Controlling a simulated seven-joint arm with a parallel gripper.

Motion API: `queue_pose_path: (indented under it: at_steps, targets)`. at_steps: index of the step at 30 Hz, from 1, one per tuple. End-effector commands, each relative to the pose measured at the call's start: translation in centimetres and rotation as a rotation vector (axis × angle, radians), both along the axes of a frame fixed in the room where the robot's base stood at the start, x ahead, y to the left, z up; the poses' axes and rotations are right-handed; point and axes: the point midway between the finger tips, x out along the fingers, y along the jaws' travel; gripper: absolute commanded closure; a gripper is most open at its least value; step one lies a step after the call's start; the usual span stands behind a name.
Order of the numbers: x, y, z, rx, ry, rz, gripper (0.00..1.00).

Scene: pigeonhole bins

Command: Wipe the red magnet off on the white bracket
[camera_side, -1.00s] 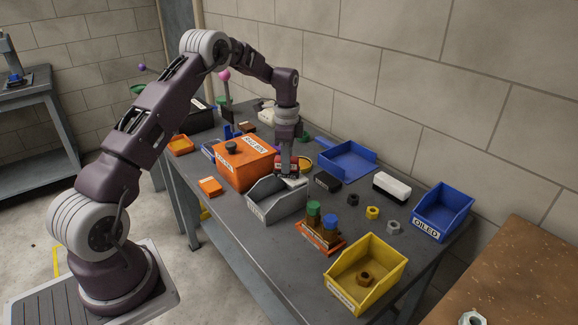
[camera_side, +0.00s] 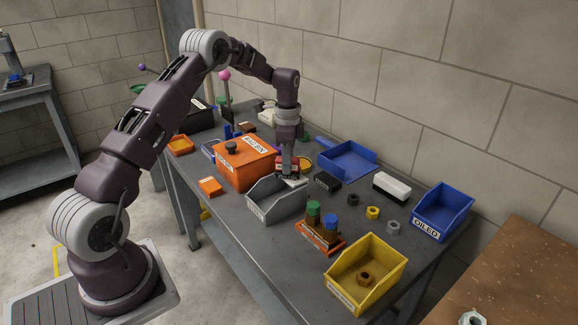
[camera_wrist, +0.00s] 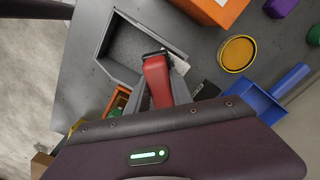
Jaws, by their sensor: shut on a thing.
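My gripper (camera_side: 288,164) points straight down and is shut on the red magnet (camera_wrist: 157,80), a red block with a dark end. In the side view the magnet is mostly hidden by the fingers. It is at the back edge of the grey bin (camera_side: 262,206). The white bracket (camera_wrist: 181,65) shows as a small pale piece right beside the magnet's dark end in the wrist view, partly covered. It also shows just below the fingertips in the side view (camera_side: 296,182). I cannot tell whether magnet and bracket touch.
An orange box (camera_side: 240,168) with a dark knob stands left of my gripper. A black block (camera_side: 327,181) and a blue tray (camera_side: 347,160) are to the right. A rack with green and blue knobs (camera_side: 320,238) and a yellow bin (camera_side: 350,290) stand in front.

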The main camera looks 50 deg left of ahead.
Motion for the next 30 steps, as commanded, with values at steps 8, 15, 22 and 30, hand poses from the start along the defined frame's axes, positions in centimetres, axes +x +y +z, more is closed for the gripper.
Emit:
queue_pose_path:
  at_steps: [8,15,22,30]
  targets:
    - [0.0,-0.6,0.1,0.0,-0.001,0.0,1.0]
    - [0.0,0.6,-0.1,0.0,-0.001,0.002,1.0]
    - [0.0,1.0,-0.2,0.001,-0.001,0.0,1.0]
    - [0.1,1.0,1.4,0.001,-0.003,0.0,1.0]
